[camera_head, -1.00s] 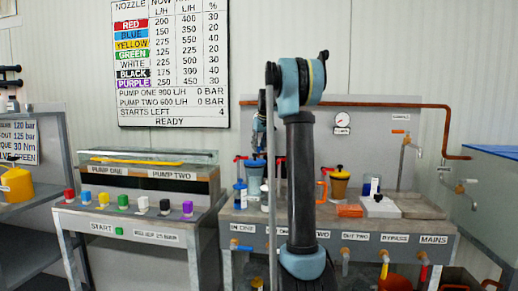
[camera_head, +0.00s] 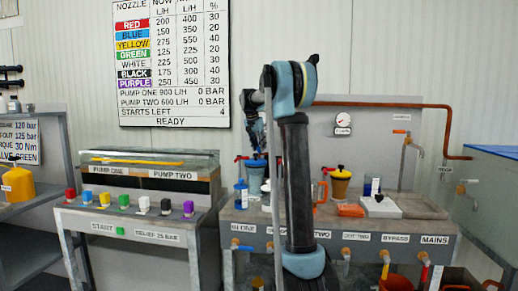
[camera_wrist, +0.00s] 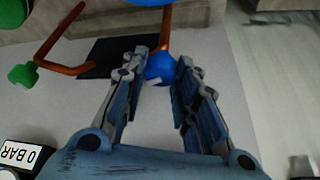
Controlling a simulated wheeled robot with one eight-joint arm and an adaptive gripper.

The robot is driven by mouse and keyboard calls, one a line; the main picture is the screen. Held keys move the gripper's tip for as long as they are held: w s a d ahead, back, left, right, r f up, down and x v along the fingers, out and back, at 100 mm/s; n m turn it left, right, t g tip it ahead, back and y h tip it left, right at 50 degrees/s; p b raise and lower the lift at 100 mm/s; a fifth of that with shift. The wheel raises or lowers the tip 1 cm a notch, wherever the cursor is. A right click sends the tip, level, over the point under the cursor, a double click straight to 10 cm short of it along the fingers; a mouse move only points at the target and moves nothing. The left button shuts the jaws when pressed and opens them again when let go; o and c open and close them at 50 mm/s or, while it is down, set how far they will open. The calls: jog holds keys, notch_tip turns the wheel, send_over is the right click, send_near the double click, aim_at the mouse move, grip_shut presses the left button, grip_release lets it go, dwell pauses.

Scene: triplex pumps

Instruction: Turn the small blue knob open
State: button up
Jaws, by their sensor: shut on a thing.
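The small blue knob (camera_wrist: 160,65) shows in the wrist view as a rounded blue piece with a small white mark at its lower left. A copper-coloured pipe runs above it. My gripper (camera_wrist: 161,62) has its two fingers on either side of the knob and is shut on it. The small blue knob cannot be made out there.
In the wrist view, a larger blue part (camera_wrist: 150,3) lies just above the knob. A green knob (camera_wrist: 23,76) and a bent copper-coloured pipe (camera_wrist: 60,48) are at left. In the head view, a blue bottle (camera_head: 240,195) stands close to my gripper; a yellow-topped pot (camera_head: 340,184) stands right.

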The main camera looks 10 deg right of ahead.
jog(key=m, duration=0.2)
jog(key=m+g+h, duration=0.1)
jog(key=m, duration=0.1)
jog(key=shift+w+a+m, duration=0.15)
jog(key=shift+m, duration=0.15)
dwell(0.5)
jog(key=o, duration=1)
jog(key=v, duration=1.1)
jog(key=shift+w+a+r, duration=0.1)
jog(key=shift+a+r, duration=0.15)
jog(key=shift+r, duration=0.1)
